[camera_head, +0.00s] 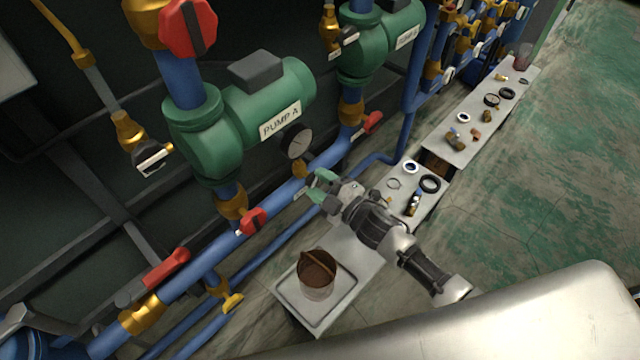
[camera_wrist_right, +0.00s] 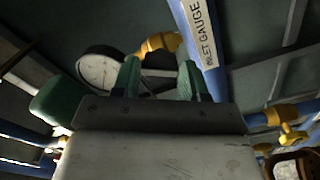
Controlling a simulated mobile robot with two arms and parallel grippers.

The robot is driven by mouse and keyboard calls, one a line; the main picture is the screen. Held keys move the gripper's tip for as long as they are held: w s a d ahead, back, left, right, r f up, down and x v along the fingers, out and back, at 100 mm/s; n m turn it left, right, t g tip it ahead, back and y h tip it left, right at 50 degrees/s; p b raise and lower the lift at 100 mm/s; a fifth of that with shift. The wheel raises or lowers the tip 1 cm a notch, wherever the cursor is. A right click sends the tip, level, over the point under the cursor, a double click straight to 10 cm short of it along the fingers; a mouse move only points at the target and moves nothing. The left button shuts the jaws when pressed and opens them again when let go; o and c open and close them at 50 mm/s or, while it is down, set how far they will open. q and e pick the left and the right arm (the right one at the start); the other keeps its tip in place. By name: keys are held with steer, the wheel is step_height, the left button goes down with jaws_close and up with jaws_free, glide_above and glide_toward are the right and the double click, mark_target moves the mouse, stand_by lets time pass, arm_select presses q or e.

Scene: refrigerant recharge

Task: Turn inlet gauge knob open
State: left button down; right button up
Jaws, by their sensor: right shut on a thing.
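The inlet gauge (camera_head: 297,142) is a round white dial with a dark rim on a brass fitting (camera_head: 300,168) above the blue pipe below Pump A. The dial also shows left of the fingers in the wrist view (camera_wrist_right: 99,69). The label "INLET GAUGE" (camera_wrist_right: 208,35) is on the blue pipe there. My right gripper (camera_head: 318,188) has its green fingers at this pipe, beside the gauge fitting. In the wrist view its fingers (camera_wrist_right: 158,78) stand apart, shut on the inlet gauge knob, which they and the gripper body mostly hide. My left gripper is not in view.
Green Pump A (camera_head: 225,130) and red valve handles (camera_head: 165,268) crowd the pipework around the gauge. Benches with small parts (camera_head: 470,140) line the right; the floor (camera_head: 560,170) there is clear.

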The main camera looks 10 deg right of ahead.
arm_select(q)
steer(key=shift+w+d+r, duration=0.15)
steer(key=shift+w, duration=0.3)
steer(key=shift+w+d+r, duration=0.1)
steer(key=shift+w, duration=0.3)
arm_select(e)
steer(key=shift+r+n, duration=0.2)
steer(key=shift+n, duration=0.7)
steer(key=shift+n+b, duration=0.75)
steer(key=shift+n, duration=1.05)
steer(key=o, duration=0.9)
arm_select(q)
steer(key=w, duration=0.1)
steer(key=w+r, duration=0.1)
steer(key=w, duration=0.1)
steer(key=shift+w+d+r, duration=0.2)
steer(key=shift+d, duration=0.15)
